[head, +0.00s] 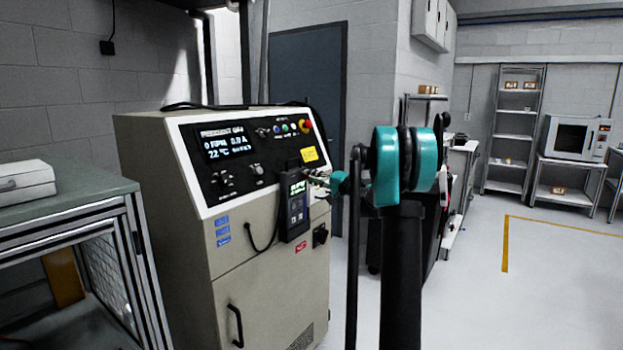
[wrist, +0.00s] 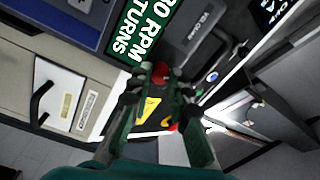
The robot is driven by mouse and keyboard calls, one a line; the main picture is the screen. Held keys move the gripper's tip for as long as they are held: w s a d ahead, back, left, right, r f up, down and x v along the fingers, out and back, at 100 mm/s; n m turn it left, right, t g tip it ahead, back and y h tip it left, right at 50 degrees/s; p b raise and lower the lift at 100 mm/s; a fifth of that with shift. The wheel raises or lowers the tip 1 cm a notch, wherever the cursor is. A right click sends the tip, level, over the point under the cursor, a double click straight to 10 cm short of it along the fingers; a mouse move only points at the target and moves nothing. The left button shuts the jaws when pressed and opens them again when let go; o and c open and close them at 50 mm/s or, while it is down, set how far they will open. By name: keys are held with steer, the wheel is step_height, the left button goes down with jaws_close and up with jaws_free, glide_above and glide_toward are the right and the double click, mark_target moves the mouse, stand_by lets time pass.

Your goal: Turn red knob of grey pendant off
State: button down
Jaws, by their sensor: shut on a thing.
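The grey pendant (head: 294,206) hangs on the sloped front of the beige machine, its small screen lit. In the wrist view its green display (wrist: 140,28) shows large white text at top centre. The red knob (wrist: 160,71) shows between my gripper's fingertips. My gripper (wrist: 160,76) is shut on it, with one finger on each side. In the head view my gripper (head: 309,177) reaches in from the right to the pendant's upper right edge. The knob is too small to make out there, and its setting cannot be read.
The beige machine (head: 265,290) has a control panel (head: 225,165) with buttons and a red emergency stop (head: 306,127). A yellow label (head: 310,155) is close to my gripper. A green-topped bench (head: 80,185) stands at left. Open floor (head: 560,270) lies at right.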

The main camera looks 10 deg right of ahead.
steer(key=c, duration=1.4)
jaws_free()
steer(key=v, duration=1.2)
